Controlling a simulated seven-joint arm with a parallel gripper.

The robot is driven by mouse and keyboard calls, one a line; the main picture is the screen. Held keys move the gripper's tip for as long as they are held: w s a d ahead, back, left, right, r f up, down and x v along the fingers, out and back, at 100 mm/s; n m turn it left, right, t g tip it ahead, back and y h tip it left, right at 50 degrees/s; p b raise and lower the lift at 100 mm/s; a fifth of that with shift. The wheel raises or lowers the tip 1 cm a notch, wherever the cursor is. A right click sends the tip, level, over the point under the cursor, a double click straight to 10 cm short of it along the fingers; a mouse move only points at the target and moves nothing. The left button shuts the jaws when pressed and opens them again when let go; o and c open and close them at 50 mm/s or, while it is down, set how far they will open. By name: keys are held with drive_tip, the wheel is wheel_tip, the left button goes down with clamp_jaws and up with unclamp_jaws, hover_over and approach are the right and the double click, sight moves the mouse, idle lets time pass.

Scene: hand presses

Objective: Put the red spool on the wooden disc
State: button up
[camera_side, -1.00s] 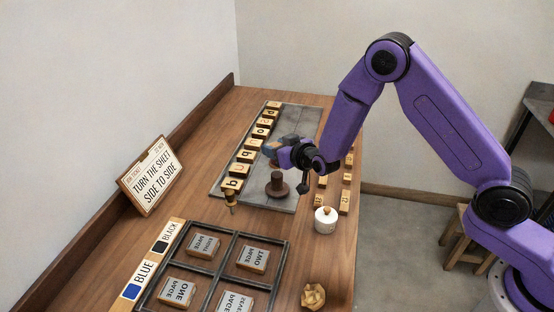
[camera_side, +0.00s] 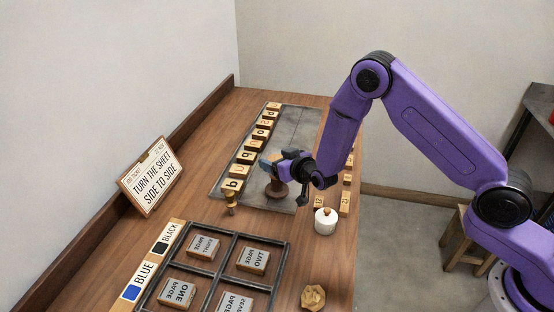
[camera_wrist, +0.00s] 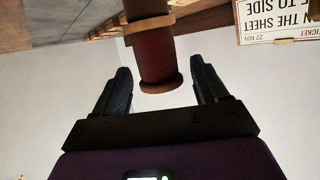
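The red spool (camera_wrist: 157,52), a dark red cylinder with tan rims, stands between the two fingers in the wrist view. My gripper (camera_wrist: 163,75) is open, with a clear gap on the right of the spool and a narrow one on the left. The wooden disc (camera_side: 277,194), dark brown with a short post, sits on the grey slab in the side view. My gripper (camera_side: 268,160) is just above it, and the fingers hide most of the spool there. A brown part (camera_wrist: 143,8) adjoins the spool's far rim; exact contact is unclear.
Letter blocks (camera_side: 246,157) line the grey slab's (camera_side: 298,125) left edge. A small brass-and-wood tool (camera_side: 230,200) stands nearby. A sign (camera_side: 150,178) leans at the left.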

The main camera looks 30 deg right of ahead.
drive_tip(key=shift+r, duration=0.15)
drive_tip(key=s+a+r+n+g+y, duration=0.1)
drive_tip(key=s+r+n+g, duration=0.15)
drive_tip(key=s, duration=0.65)
drive_tip(key=s+a+r+n+g+y, duration=0.1)
drive_tip(key=s+r+n+g, duration=0.2)
drive_tip(key=s, duration=0.6)
drive_tip(key=s+a+r+n+g+y, duration=0.15)
drive_tip(key=s+g, duration=0.25)
drive_tip(key=s, duration=0.5)
drive_tip(key=s+d+r+n+g+h, duration=0.2)
drive_tip(key=s+d+r, duration=0.1)
drive_tip(key=s+d, duration=0.4)
drive_tip(key=s+d+r+n+g+h, duration=0.2)
drive_tip(key=s+d+r, duration=0.2)
drive_tip(key=s+d, duration=0.3)
drive_tip(key=s, duration=0.4)
drive_tip(key=shift+d+n, duration=0.25)
drive_tip(key=shift+n, duration=0.05)
